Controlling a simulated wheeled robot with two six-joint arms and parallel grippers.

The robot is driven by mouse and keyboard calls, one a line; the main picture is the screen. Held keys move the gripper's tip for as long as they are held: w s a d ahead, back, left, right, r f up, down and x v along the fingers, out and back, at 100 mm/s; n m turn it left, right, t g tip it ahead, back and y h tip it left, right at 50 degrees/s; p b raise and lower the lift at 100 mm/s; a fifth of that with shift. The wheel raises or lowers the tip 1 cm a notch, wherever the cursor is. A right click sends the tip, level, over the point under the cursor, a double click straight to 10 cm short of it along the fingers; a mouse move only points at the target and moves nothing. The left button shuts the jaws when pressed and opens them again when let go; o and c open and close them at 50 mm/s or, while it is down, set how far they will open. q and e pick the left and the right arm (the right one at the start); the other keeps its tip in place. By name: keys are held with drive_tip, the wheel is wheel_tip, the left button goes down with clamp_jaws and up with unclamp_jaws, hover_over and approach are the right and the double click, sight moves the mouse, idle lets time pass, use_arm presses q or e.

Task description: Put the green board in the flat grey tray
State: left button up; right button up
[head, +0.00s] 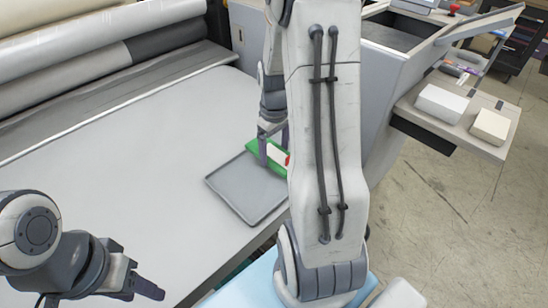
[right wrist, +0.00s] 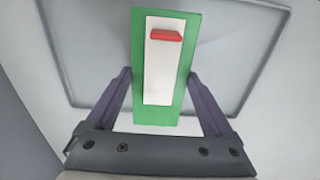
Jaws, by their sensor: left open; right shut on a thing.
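The green board (right wrist: 179,85) carries a white panel with a red block on it. My right gripper (right wrist: 158,85) is shut on the board, with one finger at each side edge. In the head view the board (head: 254,147) shows beside my right gripper (head: 272,149), at the far edge of the flat grey tray (head: 236,192). In the right wrist view the tray (right wrist: 262,62) lies behind the board. I cannot tell whether the board touches the tray. My right arm hides part of the tray's right side. My left gripper (head: 148,284) is open and empty at the lower left.
The tray lies on a wide light grey table (head: 130,170). Large rolls (head: 100,45) lie along its back. A grey machine (head: 395,75) and a shelf with white boxes (head: 441,104) stand at the right. The table's left middle is clear.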

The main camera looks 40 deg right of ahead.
drive_tip(key=shift+f, duration=2.05)
drive_tip(key=shift+f, duration=0.1)
drive_tip(key=o, duration=1.1)
wheel_tip(320, 180, up, 12)
drive_tip(key=shift+r, duration=0.15)
drive_tip(key=s+a+r+n, duration=0.2)
drive_tip(key=a+n, duration=0.1)
drive_tip(key=a, duration=1.5)
drive_tip(key=s+a+n+y, duration=0.1)
drive_tip(key=s+a+n, duration=0.2)
drive_tip(key=s+a, duration=1)
drive_tip(key=shift+s+f, duration=0.3)
drive_tip(key=shift+s, duration=0.3)
